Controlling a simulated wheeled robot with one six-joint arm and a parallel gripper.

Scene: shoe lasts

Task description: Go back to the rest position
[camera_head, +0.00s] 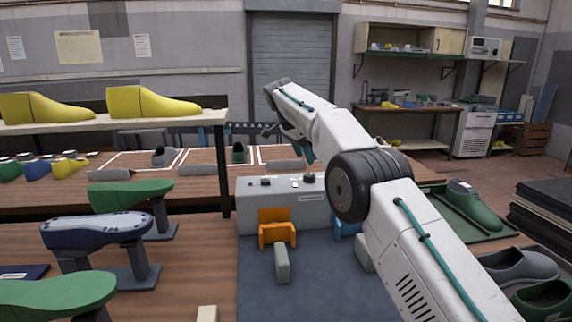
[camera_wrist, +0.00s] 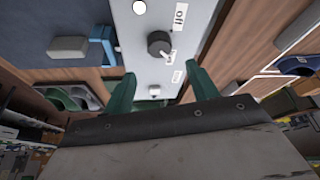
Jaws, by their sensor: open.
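My gripper (camera_wrist: 163,88) is open and empty in the wrist view, its two green fingers set wide apart. Beyond the fingers is the light grey control box (camera_wrist: 138,28) with a dark round knob (camera_wrist: 158,44) and an "off" label. In the head view my white arm reaches from the lower right up to the left, and my gripper (camera_head: 299,150) hangs above and behind the control box (camera_head: 275,215). The fingers are partly hidden by the arm there. I cannot tell the exact gap between fingers and box.
An orange holder (camera_head: 277,234) and a grey block (camera_head: 282,263) stand before the box. Green (camera_head: 130,196) and navy (camera_head: 95,231) lasts stand on the left. Yellow lasts (camera_head: 150,101) sit on a shelf (camera_head: 110,123). A tray (camera_head: 490,234) with a green shoe (camera_head: 472,205) lies right.

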